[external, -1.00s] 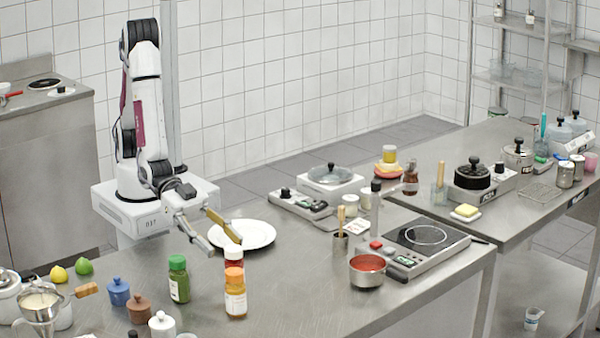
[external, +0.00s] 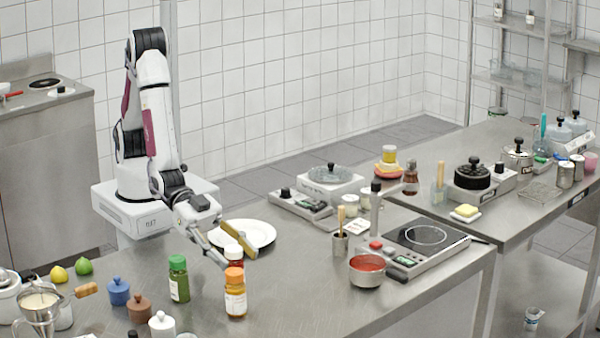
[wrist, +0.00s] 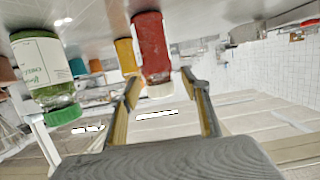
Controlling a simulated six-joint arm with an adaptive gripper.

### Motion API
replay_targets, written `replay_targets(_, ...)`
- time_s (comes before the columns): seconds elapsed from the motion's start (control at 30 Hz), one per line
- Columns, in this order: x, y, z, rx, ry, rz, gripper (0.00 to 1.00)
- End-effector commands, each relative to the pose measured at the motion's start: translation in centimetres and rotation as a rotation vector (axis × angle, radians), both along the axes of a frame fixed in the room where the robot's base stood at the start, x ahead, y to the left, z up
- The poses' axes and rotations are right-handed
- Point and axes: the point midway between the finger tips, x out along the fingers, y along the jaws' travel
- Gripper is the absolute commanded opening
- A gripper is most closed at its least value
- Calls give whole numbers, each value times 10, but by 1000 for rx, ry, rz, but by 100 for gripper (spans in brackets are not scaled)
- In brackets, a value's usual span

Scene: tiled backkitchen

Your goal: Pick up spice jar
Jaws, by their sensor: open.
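A red jar with a white cap (external: 233,255) stands on the steel counter, partly hidden behind an orange jar (external: 236,296). A green jar (external: 179,281) stands to their left. The frames do not show which of these is the spice jar. My gripper (external: 240,260) is open, its fingers reaching to the red jar. In the wrist view, which looks upside down, the red jar (wrist: 152,45) shows between the two open fingers (wrist: 160,78), its cap near them. Contact is not visible. The orange jar (wrist: 126,55) is just beside the left finger, and the green jar (wrist: 42,65) is farther left.
A white plate (external: 262,233) lies behind the gripper. Blue (external: 119,292) and brown (external: 139,308) pots stand at the front left. A red-filled pan (external: 367,271) and a hotplate (external: 428,238) are to the right. Bare counter lies between the orange jar and the pan.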

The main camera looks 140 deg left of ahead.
Motion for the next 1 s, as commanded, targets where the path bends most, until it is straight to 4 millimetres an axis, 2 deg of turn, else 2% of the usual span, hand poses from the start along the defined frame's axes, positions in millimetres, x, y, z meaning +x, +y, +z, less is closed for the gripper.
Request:
replay_targets(0.27, 0, 0, 0, 0, 0, 0, 46)
replay_targets(0.43, 0, 0, 0, 0, 0, 0, 2)
replay_targets(0.83, 0, 0, 2, -1, -2, 0, 1)
replay_targets(1.0, 0, 0, 10, -2, -3, 2, 1)
